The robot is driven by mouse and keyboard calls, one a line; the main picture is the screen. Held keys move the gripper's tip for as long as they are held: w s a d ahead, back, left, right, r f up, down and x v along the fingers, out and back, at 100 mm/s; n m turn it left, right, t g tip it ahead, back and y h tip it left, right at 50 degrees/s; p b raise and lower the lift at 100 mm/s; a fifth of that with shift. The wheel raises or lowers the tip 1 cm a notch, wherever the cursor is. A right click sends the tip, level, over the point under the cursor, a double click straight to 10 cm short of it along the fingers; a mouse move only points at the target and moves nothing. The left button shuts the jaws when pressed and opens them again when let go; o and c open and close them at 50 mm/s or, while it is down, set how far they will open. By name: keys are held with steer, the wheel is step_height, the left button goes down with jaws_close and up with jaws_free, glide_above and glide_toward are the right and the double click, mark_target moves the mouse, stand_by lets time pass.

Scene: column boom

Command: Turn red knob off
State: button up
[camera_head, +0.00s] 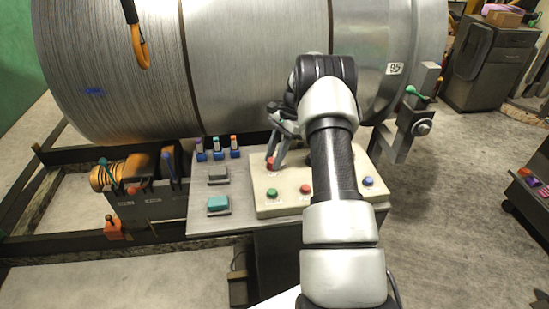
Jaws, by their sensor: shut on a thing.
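A cream control panel (262,205) sits in front of the large metal drum. A red knob (270,163) stands near the panel's back left. My gripper (275,161) reaches down over it from behind, fingers pointing down, and is shut on the red knob. The fingers and wrist hide part of the knob, so its turn position cannot be read. A second red knob (305,188) and a green knob (272,193) sit along the panel's front. A blue knob (368,181) is at the right, beyond my arm. My arm hides the middle of the panel.
The large drum (255,60) fills the back. Left of the panel are several small coloured switches (217,150), a teal button (218,204) and levers (104,165). A green-handled lever (417,93) is at the right. Open floor (460,200) lies further right.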

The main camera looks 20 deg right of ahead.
steer(key=n+g, duration=0.1)
steer(key=n, duration=0.2)
steer(key=n+g+h, duration=0.1)
steer(key=n, duration=0.2)
steer(key=shift+w, duration=0.2)
steer(key=shift+n, duration=0.3)
steer(key=o, duration=1.1)
steer(key=shift+a, duration=0.1)
steer(key=shift+c, duration=0.2)
steer(key=shift+r, duration=0.1)
steer(key=v, duration=0.7)
steer(key=shift+w+r, duration=0.1)
